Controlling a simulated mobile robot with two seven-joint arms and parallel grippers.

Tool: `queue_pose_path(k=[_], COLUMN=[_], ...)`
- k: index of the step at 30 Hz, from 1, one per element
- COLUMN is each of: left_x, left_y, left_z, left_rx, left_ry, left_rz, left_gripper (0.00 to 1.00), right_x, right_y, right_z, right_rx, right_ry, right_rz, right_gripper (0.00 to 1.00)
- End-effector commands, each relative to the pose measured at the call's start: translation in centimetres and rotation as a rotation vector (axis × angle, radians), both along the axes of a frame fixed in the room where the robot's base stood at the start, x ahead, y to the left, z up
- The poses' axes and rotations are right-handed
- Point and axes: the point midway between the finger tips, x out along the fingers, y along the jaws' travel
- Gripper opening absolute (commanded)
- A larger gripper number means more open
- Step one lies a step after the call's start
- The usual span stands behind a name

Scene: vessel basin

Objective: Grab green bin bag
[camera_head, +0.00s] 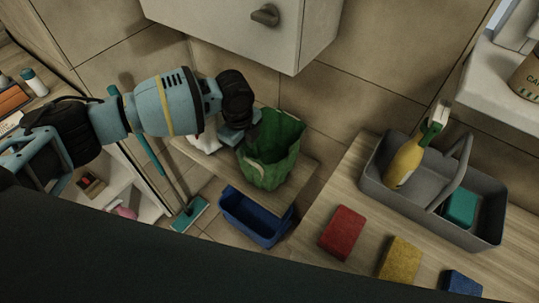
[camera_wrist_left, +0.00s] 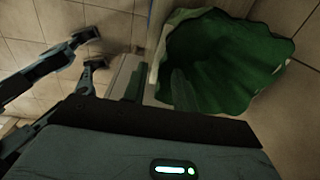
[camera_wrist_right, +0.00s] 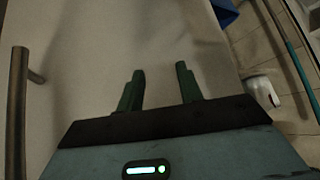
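The green bin bag (camera_head: 270,160) stands upright with its mouth open on a small wooden shelf (camera_head: 205,165). My left gripper (camera_head: 242,133) is at the bag's left rim in the head view. In the left wrist view the bag (camera_wrist_left: 222,65) fills the upper right, its dark inside showing. One finger of my left gripper (camera_wrist_left: 157,85) overlaps the bag's opening and the other is left of the rim. The fingers are apart; whether they touch the bag is unclear. My right gripper (camera_wrist_right: 160,88) is open and empty before a pale surface, outside the head view.
A blue bin (camera_head: 255,215) sits below the shelf. A grey caddy (camera_head: 480,228) with a yellow spray bottle (camera_head: 404,162) stands on the right counter, near red (camera_head: 342,232), yellow (camera_head: 399,260) and blue sponges. A white cabinet (camera_head: 240,25) overhangs behind. A teal mop (camera_head: 190,214) stands left.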

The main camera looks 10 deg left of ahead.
Motion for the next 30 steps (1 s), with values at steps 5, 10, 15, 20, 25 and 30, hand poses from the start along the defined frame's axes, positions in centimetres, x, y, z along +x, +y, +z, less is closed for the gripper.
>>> queue_pose_path(k=[5,10,15,20,25,30], left_x=[0.1,0.1,0.2,0.2,0.2,0.2], left_y=[-0.1,-0.2,-0.2,-0.2,-0.2,-0.1], left_z=[-2.6,-4.5,-4.9,-4.9,-4.9,-4.9], left_rx=[0.003,0.002,0.001,0.001,0.001,0.001], left_ry=[0.004,0.005,0.002,0.002,0.002,0.002], left_rz=[0.001,0.001,0.001,0.001,0.001,0.001], left_gripper=[0.28,0.28,0.28,0.26,0.03,0.00], right_x=[0.2,0.0,0.1,0.1,0.1,0.1], right_y=[-0.1,-0.1,-0.1,-0.1,-0.1,0.0], right_z=[0.1,-0.1,-0.1,-0.1,-0.1,-0.1], right_rx=[-0.002,-0.002,-0.002,-0.002,-0.002,0.000], right_ry=[-0.005,-0.001,-0.001,-0.002,-0.002,-0.001], right_rz=[0.003,0.004,0.004,0.004,0.004,0.001], right_gripper=[0.36,0.36,0.36,0.36,0.36,0.36])
